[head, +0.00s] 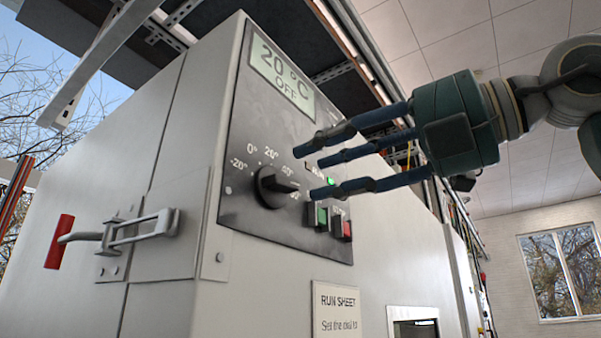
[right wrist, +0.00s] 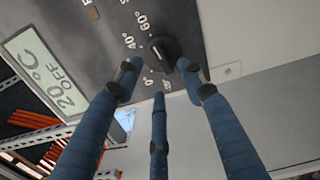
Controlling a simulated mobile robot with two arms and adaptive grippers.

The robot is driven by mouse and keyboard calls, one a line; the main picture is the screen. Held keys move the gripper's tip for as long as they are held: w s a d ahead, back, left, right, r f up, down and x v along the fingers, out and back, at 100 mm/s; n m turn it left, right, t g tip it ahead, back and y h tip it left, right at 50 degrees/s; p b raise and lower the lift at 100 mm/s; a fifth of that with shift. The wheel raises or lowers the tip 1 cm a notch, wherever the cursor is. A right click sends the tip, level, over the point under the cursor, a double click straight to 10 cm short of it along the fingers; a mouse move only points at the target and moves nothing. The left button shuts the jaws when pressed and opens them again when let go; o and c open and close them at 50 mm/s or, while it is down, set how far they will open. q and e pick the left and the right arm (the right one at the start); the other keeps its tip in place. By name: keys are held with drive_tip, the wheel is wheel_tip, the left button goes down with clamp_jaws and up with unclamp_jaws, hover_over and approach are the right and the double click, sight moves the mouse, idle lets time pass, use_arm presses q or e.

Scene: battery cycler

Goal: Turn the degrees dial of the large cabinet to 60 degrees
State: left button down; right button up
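The black degrees dial (head: 272,187) sits on the dark panel (head: 240,200) of the large grey cabinet (head: 165,255). My right gripper (head: 318,168) has three blue fingers, spread apart and empty. Its tips are just right of the dial in the head view; I cannot tell if any touches it. The display (head: 281,78) reads 20 °C OFF. My left gripper is not in view.
A green button (head: 317,216) and a red button (head: 343,229) sit right of the dial, below the lowest finger. A red-handled latch (head: 60,241) sticks out at the left. A run sheet (head: 337,311) is below the panel.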

drive_tip(key=v, duration=0.7)
drive_tip(key=shift+w, duration=0.1)
idle(0.4)
